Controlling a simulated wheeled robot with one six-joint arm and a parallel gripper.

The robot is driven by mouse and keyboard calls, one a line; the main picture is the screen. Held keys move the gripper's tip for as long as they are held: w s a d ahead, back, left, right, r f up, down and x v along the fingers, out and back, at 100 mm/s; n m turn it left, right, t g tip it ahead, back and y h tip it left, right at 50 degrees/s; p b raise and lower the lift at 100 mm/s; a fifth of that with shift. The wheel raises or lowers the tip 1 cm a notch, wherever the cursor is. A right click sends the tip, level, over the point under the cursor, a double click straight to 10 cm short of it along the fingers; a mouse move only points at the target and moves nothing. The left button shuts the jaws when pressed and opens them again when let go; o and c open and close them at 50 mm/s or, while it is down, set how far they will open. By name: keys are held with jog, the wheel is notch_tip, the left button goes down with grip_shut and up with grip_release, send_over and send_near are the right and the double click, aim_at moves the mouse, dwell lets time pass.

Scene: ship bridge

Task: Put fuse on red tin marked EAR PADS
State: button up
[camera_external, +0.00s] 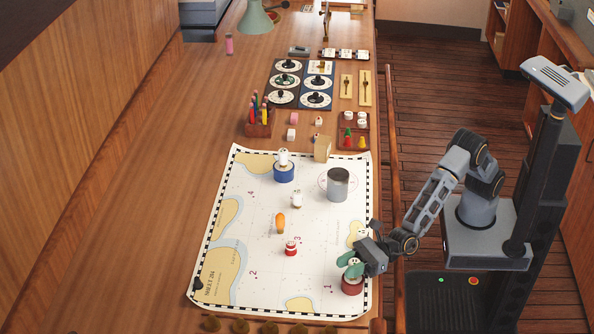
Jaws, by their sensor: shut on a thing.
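My gripper (352,266), with green fingers, is shut on a small white piece (354,261), which I take to be the fuse. The fingers hide much of it. A red tin (352,286) stands at the lower right of the chart, directly below the gripper. The held fuse is over the tin's top; I cannot tell whether it touches. The tin's lettering is too small to read.
On the chart (262,268) stand a blue tin (284,174) with a white piece on top, a grey tin (337,186), a white piece (297,199), an orange piece (281,224) and a small red-and-white piece (291,249). The chart's lower middle is clear.

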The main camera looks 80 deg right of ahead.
jog(key=shift+f+b, duration=0.2)
jog(key=shift+b, duration=0.1)
jog(key=o, duration=0.9)
jog(key=shift+r, duration=0.2)
